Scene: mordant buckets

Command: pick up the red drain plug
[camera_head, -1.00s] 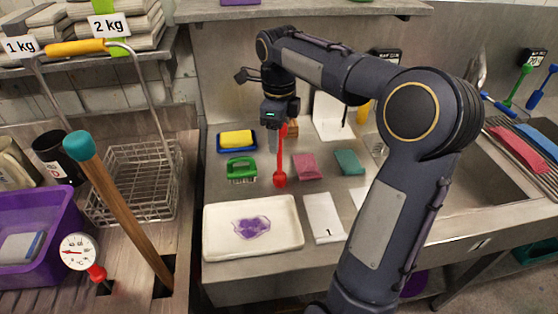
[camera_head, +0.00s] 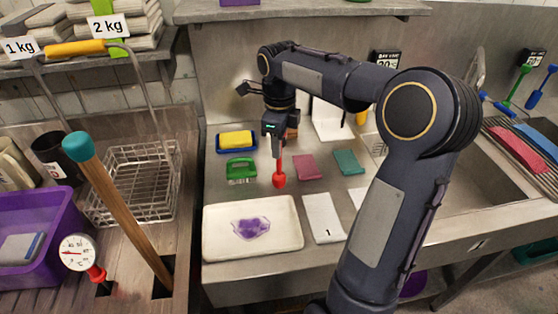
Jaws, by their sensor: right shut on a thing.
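The red drain plug (camera_head: 279,179) stands upright on the steel counter, with a rounded lower end and a thin stem going up. My right gripper (camera_head: 276,152) points down from above and is shut on the upper part of the stem, hiding it. The lower end of the plug looks to be at counter level; I cannot tell whether it touches. My left gripper is not in view.
A green brush (camera_head: 241,170) and a yellow sponge on a blue dish (camera_head: 236,143) lie left of the plug. Pink (camera_head: 306,167) and teal (camera_head: 348,162) cloths lie to its right. A white tray (camera_head: 292,232) with a purple patch is in front.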

